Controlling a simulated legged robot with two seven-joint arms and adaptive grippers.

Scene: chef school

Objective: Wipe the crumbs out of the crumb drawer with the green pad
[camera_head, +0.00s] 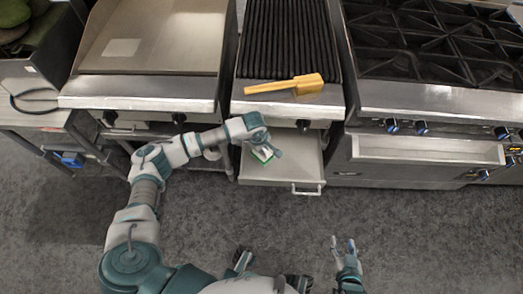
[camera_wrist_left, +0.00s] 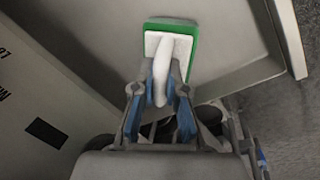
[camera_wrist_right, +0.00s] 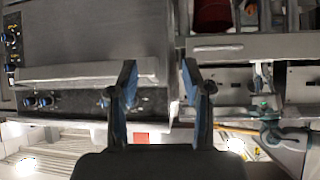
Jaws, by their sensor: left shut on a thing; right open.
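The green pad (camera_wrist_left: 194,52) has a white back and a white handle (camera_wrist_left: 161,68). My left gripper (camera_wrist_left: 160,90) is shut on that handle. In the head view the pad (camera_head: 262,153) is over the left part of the open crumb drawer (camera_head: 300,165), at its back half; whether it touches the drawer floor I cannot tell. The drawer also shows in the left wrist view (camera_wrist_left: 235,75). I cannot make out any crumbs. My right gripper (camera_head: 344,244) is open and empty, out over the floor in front of the stoves; its fingers show in the right wrist view (camera_wrist_right: 158,85).
A yellow wooden-looking brush or scraper (camera_head: 285,85) lies on the front ledge of the ribbed grill (camera_head: 290,40). A flat griddle (camera_head: 150,40) stands to the left and a burner range (camera_head: 430,50) to the right. The drawer's handle (camera_head: 307,190) faces the open grey floor (camera_head: 430,235).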

